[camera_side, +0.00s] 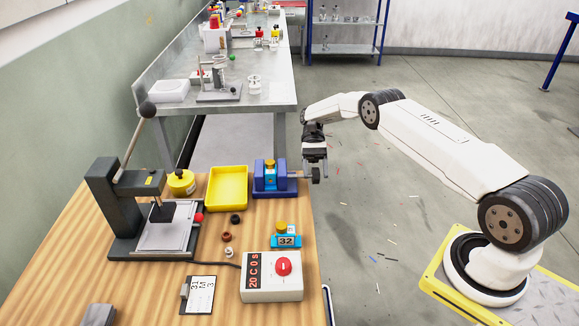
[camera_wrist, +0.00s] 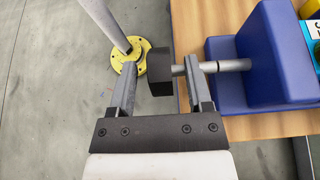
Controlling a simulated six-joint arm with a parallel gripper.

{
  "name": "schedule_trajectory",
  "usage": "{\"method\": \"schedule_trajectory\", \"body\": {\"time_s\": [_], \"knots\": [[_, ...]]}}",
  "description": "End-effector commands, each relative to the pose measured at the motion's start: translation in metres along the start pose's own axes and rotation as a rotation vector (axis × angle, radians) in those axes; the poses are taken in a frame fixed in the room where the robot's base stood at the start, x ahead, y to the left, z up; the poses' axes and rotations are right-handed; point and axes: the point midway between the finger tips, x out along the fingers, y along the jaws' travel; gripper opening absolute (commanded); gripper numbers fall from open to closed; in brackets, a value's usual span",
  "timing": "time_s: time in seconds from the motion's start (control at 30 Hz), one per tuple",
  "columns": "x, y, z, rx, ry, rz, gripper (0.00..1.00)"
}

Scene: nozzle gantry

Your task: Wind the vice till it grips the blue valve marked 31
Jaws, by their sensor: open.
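The blue vice (camera_side: 259,187) stands at the table's right edge, and its blue body (camera_wrist: 262,60) fills the right of the wrist view. A light-blue valve with a yellow top (camera_side: 270,166) sits between its jaws; its number is unreadable, and only a sliver of the valve (camera_wrist: 312,32) shows in the wrist view. The vice's silver screw ends in a black knob (camera_wrist: 159,72). My gripper (camera_side: 316,173) is open at the knob, which lies between the fingertips (camera_wrist: 160,66). Another blue valve, marked 32 (camera_side: 287,240), stands nearer on the table.
A yellow tray (camera_side: 227,203) sits left of the vice. A grey lever press (camera_side: 104,205) stands further left. A control box with a red knob (camera_side: 271,290) and a clipboard (camera_side: 199,295) lie in front. Open floor (camera_side: 355,210) is right of the table.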

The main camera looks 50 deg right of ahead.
Motion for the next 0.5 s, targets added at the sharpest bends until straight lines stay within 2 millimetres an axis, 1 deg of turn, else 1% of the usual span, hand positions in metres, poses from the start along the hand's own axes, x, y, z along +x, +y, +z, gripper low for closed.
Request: {"method": "schedule_trajectory", "body": {"time_s": [0.17, 0.5], "knots": [[-0.008, 0.0, 0.017, 0.0, 0.001, -0.001, 0.65], [-0.005, 0.008, 0.037, 0.001, -0.001, 0.0, 0.65]]}}
